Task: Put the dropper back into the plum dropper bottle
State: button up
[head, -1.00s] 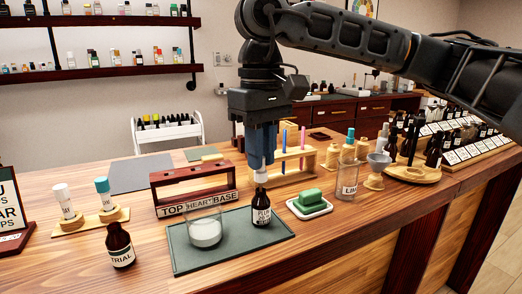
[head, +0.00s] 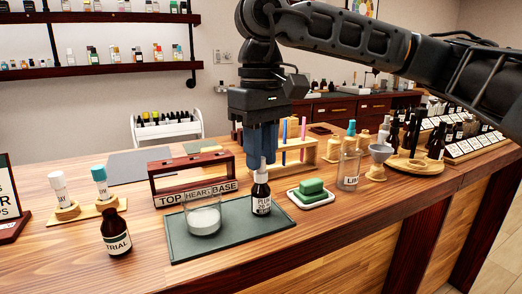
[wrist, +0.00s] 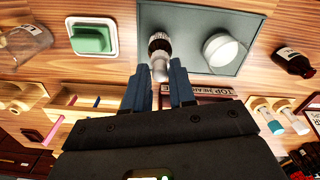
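The plum dropper bottle (head: 261,198), dark brown with a white label reading "PLU", stands upright on the dark green mat (head: 190,245), near its right end. My gripper (head: 262,158) points down directly above it, with its blue fingers around the top of the pale dropper (head: 262,166). The dropper's lower end is at the bottle's mouth and its glass part is hidden. In the wrist view the dropper (wrist: 160,70) shows between the fingertips, lined up with the bottle (wrist: 158,42). I cannot tell whether the dropper is fully seated.
A glass with white contents (head: 204,220) stands left of the bottle on the mat. The wooden "TOP HEART BASE" rack (head: 195,180) is behind. A green soap on a white dish (head: 311,194) and a clear bottle (head: 348,170) are right. A brown "TRIAL" bottle (head: 116,238) is left.

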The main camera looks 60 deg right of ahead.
jog(key=o, duration=0.4)
jog(key=shift+r, duration=3.95)
